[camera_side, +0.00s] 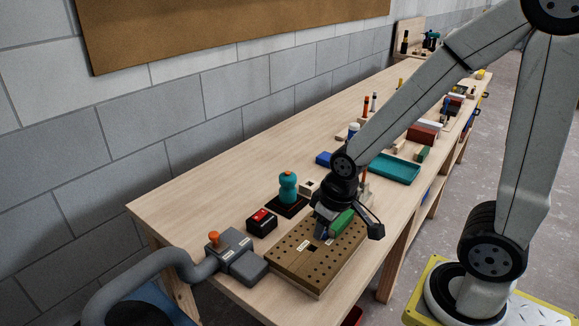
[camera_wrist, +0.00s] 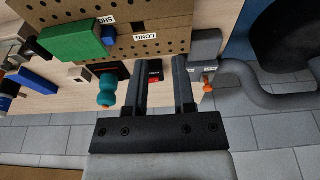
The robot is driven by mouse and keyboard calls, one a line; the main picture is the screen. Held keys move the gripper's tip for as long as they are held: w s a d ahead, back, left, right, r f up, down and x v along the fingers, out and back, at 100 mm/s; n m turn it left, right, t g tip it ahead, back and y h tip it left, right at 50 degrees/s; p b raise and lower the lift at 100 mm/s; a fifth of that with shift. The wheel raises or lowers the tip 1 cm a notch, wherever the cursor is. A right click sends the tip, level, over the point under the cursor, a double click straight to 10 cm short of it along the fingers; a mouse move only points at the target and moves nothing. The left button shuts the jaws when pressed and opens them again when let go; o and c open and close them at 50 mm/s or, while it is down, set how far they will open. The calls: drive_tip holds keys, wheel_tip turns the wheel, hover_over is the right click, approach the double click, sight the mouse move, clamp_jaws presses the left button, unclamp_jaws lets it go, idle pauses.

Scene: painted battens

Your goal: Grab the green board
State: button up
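The green board (camera_side: 342,221) lies on the brown perforated board (camera_side: 308,270), partly hidden by my gripper in the side view. In the wrist view the green board (camera_wrist: 68,43) is at upper left, to the left of and beyond my fingers. The perforated board (camera_wrist: 165,44) carries labels; one reads LONG (camera_wrist: 138,36) and another, SHO..., is partly cut off. My gripper (camera_wrist: 160,62) is open, with a clear gap and nothing held between its fingers. In the side view my gripper (camera_side: 323,226) is low over the perforated board, close to the green board.
A small blue piece (camera_wrist: 108,38) is beside the green board. A teal tray (camera_side: 395,169) and several blocks are farther along the bench.

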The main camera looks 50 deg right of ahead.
drive_tip(key=o, duration=0.8)
drive_tip(key=f+n+g, duration=0.1)
drive_tip(key=n, duration=0.1)
drive_tip(key=s+f+n+g+h, duration=0.1)
drive_tip(key=f+n+g+h, duration=0.1)
drive_tip(key=f+n, duration=0.1)
drive_tip(key=shift+s+d+n+g, duration=0.2)
drive_tip(key=shift+s+n+g, duration=0.1)
drive_tip(key=shift+g, duration=0.1)
drive_tip(key=n+h, duration=0.1)
drive_tip(key=d+f+n+g+h, duration=0.1)
drive_tip(key=n+h, duration=0.2)
drive_tip(key=shift+w+d+f+g, duration=0.15)
drive_tip(key=shift+d+f+g, duration=0.15)
drive_tip(key=shift+d+f, duration=0.1)
drive_tip(key=w+n+h, duration=0.1)
drive_tip(key=n+h, duration=0.1)
drive_tip(key=w+d+f+n+t+h, duration=0.1)
drive_tip(key=w+n+h, duration=0.1)
drive_tip(key=n, duration=0.1)
drive_tip(key=w+n+t+h, duration=0.1)
drive_tip(key=w+n+h, duration=0.1)
drive_tip(key=shift+d+f+h, duration=0.25)
drive_tip(key=shift+d+h, duration=0.05)
drive_tip(key=shift+h, duration=0.1)
drive_tip(key=shift+w+n+t+h, duration=0.4)
drive_tip(key=shift+w+n, duration=0.05)
drive_tip(key=shift+n, duration=0.25)
